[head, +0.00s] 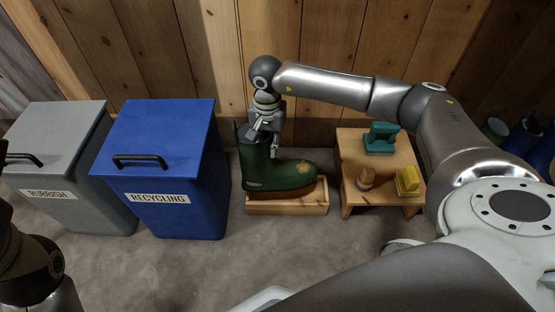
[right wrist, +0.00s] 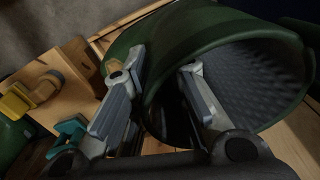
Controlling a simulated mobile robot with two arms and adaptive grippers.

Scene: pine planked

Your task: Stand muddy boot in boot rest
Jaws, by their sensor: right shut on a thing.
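The green boot (head: 276,174) is upright, toe to the right, with a brown mud patch near the toe. It is over the wooden boot rest (head: 288,207), its sole at the rest's top; I cannot tell whether it bears on it. My right gripper (head: 275,143) is shut on the boot's shaft near the top. In the right wrist view the fingers straddle the wall of the boot (right wrist: 220,50), one inside the opening and one outside. My left gripper is not visible; only part of my left arm shows at the left edge of the head view.
A blue recycling bin (head: 160,160) and a grey rubbish bin (head: 60,160) stand at left. A small wooden table (head: 375,160) at right holds a teal brush (head: 381,138), a yellow brush (head: 408,181) and a wooden-handled brush (head: 367,178). More boots (head: 525,135) stand far right. The floor in front is clear.

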